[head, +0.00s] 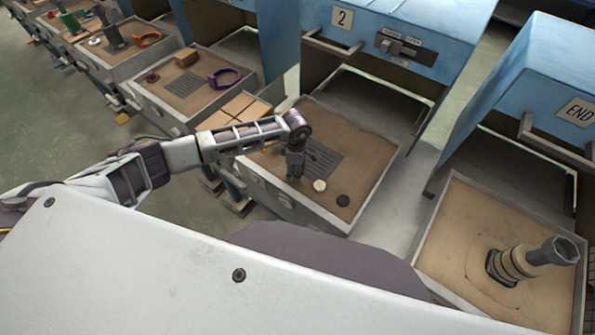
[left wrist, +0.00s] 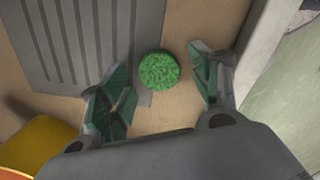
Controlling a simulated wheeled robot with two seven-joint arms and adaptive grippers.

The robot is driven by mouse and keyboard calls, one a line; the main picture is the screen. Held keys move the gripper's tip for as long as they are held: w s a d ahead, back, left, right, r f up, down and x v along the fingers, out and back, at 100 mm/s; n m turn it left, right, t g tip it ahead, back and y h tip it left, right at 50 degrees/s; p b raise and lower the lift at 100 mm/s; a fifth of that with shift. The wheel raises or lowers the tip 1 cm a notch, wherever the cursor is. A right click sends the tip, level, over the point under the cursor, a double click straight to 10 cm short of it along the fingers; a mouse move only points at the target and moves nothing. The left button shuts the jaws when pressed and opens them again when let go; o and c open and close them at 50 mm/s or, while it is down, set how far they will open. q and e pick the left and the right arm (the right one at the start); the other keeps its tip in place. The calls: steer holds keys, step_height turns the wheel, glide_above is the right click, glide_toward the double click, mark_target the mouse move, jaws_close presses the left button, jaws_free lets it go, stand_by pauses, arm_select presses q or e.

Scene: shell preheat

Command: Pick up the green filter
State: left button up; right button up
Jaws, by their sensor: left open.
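The green filter (left wrist: 159,71) is a small round textured disc lying on the tan tray floor beside a grey ribbed plate (left wrist: 85,40) in the left wrist view. My left gripper (left wrist: 158,68) is open, with one finger on each side of the filter and visible gaps between. In the head view my left gripper (head: 296,167) points down over the middle tray (head: 362,205), and the filter cannot be made out there. My right gripper is not in view.
A cream disc (head: 319,185) and a black disc (head: 343,200) lie in the same tray, right of my gripper. The tray's raised wall (left wrist: 262,40) is close on the right in the left wrist view. A stacked cylinder piece (head: 520,262) stands in the right tray.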

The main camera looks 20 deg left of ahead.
arm_select(q)
steer(key=shift+c, duration=0.2)
steer(key=c, duration=0.7)
steer(key=shift+c, duration=0.6)
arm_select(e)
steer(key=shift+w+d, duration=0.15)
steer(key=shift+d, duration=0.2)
arm_select(q)
steer(key=shift+r, duration=0.1)
step_height(320, 180, up, 8)
steer(key=shift+r+b, duration=0.25)
steer(key=shift+b, duration=0.1)
steer(key=shift+r, duration=0.65)
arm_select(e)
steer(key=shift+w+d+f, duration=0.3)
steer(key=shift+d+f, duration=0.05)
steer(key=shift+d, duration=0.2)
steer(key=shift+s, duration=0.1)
